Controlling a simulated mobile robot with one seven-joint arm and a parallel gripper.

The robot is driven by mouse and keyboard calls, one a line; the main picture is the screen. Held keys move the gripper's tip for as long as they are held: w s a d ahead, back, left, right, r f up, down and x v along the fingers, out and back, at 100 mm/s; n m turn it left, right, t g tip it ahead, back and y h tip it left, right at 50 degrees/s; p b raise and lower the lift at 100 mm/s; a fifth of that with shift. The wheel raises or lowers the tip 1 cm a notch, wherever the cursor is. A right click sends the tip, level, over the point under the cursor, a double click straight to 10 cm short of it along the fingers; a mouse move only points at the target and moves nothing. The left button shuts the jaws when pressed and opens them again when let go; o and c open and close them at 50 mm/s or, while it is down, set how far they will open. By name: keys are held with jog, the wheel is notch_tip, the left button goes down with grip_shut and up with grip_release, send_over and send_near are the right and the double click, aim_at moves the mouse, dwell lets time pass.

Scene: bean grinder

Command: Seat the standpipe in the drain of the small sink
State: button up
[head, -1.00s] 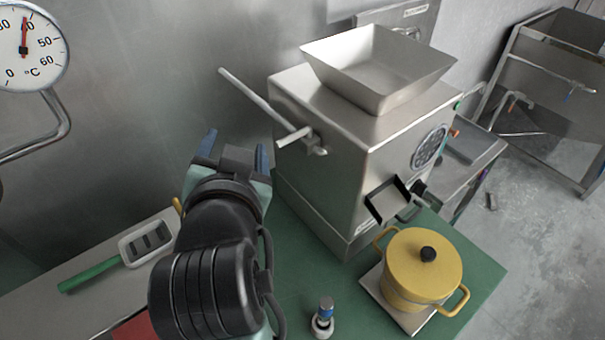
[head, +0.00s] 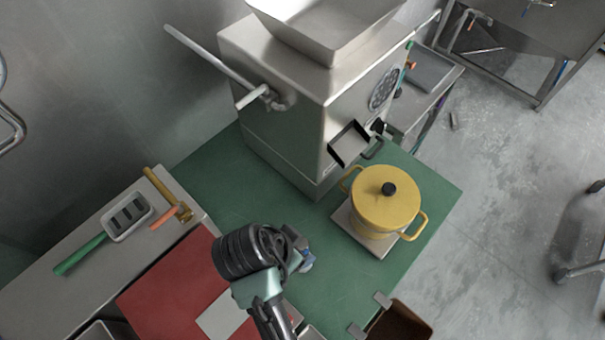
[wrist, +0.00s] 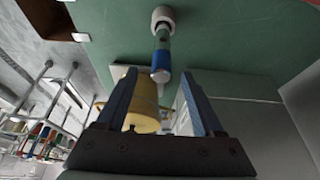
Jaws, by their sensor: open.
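A small upright piece with a white round base, a grey stem and a blue band, which may be the standpipe (wrist: 161,62), stands on the green worktop in the wrist view. My gripper (wrist: 158,75) is open, and the blue end of the piece lies between or just beyond its fingertips. I see no grip on it. In the head view my gripper (head: 303,256) is low over the green worktop, left of the yellow pot, and it mostly hides the piece. A steel basin edge (head: 98,331) shows at the bottom left; whether it is the small sink I cannot tell. No drain shows.
The steel grinder (head: 290,120) stands behind my gripper. The lidded yellow pot (head: 385,205) sits on a plate (head: 358,233) to the right. The green worktop (head: 225,185) has free room.

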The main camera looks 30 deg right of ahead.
aim_at(300, 247)
jog(key=shift+p+x, duration=0.65)
jog(key=shift+x, duration=2)
jog(key=shift+w, duration=0.1)
grip_shut()
